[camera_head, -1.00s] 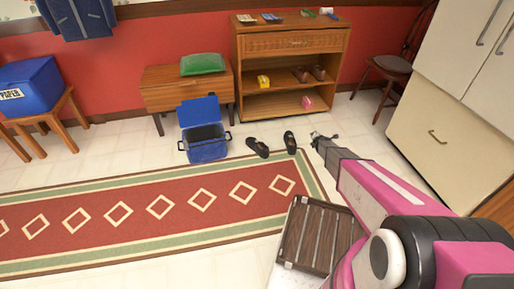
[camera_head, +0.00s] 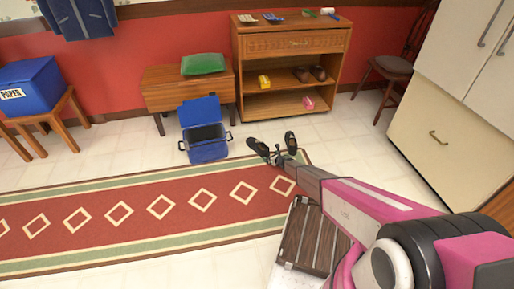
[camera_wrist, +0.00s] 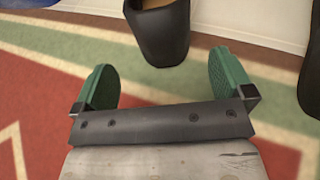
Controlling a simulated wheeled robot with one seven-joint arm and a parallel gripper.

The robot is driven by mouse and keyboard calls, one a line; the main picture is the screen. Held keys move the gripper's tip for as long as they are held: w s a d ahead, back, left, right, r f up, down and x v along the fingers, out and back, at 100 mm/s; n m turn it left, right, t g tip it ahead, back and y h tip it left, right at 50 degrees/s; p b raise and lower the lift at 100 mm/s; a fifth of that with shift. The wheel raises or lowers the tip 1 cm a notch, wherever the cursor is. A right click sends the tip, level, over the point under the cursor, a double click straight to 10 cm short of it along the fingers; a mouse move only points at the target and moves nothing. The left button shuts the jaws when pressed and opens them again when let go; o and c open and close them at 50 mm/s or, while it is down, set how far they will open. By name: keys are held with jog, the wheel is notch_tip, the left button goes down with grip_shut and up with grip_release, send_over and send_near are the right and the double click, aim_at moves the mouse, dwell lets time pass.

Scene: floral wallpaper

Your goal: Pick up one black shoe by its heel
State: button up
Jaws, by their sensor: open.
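Two black shoes lie on the pale floor near the end of the rug: the left shoe (camera_head: 258,148) and the right shoe (camera_head: 291,142). My gripper (camera_head: 279,157) is close to the left shoe and between the two in the head view. In the wrist view my gripper (camera_wrist: 164,85) is open, its green-padded fingers apart with nothing between them. One black shoe (camera_wrist: 163,45) stands just beyond the fingertips, roughly centred, with its tan inside showing. Part of the other black shoe (camera_wrist: 312,85) shows at the right edge.
A patterned rug (camera_head: 130,213) lies under my gripper. A blue cooler (camera_head: 207,147) with its lid up stands left of the shoes. A wooden shelf (camera_head: 290,112) stands behind them.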

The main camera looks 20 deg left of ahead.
aim_at(268, 154)
jog(key=shift+x, duration=3)
jog(key=shift+w+d, duration=0.15)
jog(key=shift+w, duration=0.05)
jog(key=c, duration=1.2)
